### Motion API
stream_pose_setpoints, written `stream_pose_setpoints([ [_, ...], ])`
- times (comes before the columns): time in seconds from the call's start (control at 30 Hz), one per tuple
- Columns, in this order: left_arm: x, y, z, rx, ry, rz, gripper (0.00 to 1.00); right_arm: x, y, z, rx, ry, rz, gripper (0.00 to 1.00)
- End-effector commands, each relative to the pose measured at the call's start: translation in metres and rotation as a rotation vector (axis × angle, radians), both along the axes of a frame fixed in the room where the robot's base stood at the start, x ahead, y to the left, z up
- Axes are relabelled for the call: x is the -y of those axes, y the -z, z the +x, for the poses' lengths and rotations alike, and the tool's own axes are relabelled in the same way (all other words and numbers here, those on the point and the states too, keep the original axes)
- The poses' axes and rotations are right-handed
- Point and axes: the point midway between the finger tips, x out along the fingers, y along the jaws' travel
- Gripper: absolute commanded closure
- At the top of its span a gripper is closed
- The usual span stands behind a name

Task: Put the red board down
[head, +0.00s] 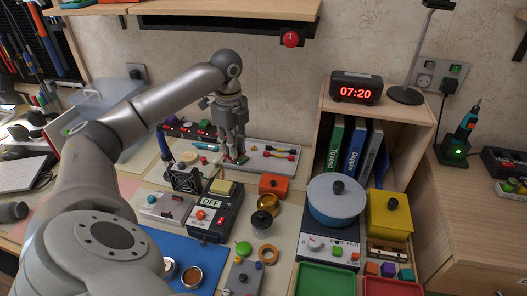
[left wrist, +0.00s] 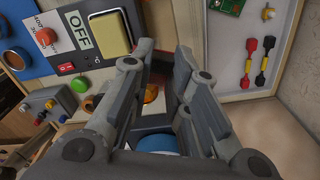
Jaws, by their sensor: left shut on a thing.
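My left gripper (head: 236,157) points down over the workbench, beside the white tray (head: 283,157). It is shut on the red board, of which only a small red part (left wrist: 161,62) shows between the fingers in the left wrist view. The fingers hide most of the board, and I cannot tell whether it touches the surface below. The white tray also shows in the left wrist view (left wrist: 237,76), to the right of the fingers. My right gripper is not in view.
A black OFF switch box (head: 208,216) with a yellow button and an orange box (head: 274,184) stand close to the gripper. A small fan (head: 185,178) stands to its left. A wooden shelf with books (head: 375,115) and a blue pot (head: 334,207) are at the right.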

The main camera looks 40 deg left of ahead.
Motion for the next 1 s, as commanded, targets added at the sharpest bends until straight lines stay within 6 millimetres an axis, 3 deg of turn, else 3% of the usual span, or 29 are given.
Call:
stream_pose_setpoints([
  [0.57,0.004,0.040,0.092,0.000,0.004,-0.003,1.00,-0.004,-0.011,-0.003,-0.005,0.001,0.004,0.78],
  [0.8,0.004,0.075,0.118,-0.001,0.003,-0.002,1.00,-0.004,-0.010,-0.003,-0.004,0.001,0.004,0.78],
  [1.0,0.004,0.088,0.129,0.000,0.004,-0.002,1.00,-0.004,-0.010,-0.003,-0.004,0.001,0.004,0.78],
])
